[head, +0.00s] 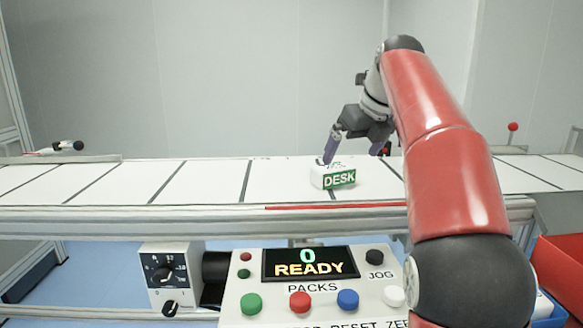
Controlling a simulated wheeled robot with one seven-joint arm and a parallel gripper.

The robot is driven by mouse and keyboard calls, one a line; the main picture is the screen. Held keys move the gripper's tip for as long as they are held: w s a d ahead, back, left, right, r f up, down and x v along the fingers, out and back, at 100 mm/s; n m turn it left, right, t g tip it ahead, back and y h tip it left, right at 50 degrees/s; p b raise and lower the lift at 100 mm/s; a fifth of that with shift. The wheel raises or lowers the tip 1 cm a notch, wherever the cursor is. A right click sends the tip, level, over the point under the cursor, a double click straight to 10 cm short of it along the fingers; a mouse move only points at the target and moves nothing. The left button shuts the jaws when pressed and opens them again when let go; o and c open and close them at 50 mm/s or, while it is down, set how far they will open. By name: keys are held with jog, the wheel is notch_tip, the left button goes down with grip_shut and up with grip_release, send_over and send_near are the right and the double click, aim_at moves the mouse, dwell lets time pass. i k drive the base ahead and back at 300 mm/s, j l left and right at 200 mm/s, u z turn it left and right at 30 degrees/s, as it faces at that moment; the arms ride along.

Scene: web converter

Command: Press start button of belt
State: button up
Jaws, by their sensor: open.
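The control panel (290,290) stands in front of the belt, low in the head view. Its display (310,263) reads 0 and READY. Below it are a green button (251,304), a red button (300,301), a blue button (348,300) and a white button (393,296). The labels under them are cut off at the picture's bottom edge, so I cannot read the green one's. The white belt (210,181) has dark cross lines. My gripper (354,152) is open over the belt, beside and above a white pack (326,175) marked DESK, well away from the buttons.
A black JOG button (375,257) is at the panel's upper right. A grey dial box (166,275) stands left of the panel. The belt's front rail (150,215) runs between belt and panel. A red bin (560,272) is at the right. My arm hides part of the belt.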

aim_at(250, 304)
jog(key=k+l, duration=0.25)
jog(key=k, duration=0.15)
jog(key=k+l, duration=0.25)
jog(key=k, duration=0.15)
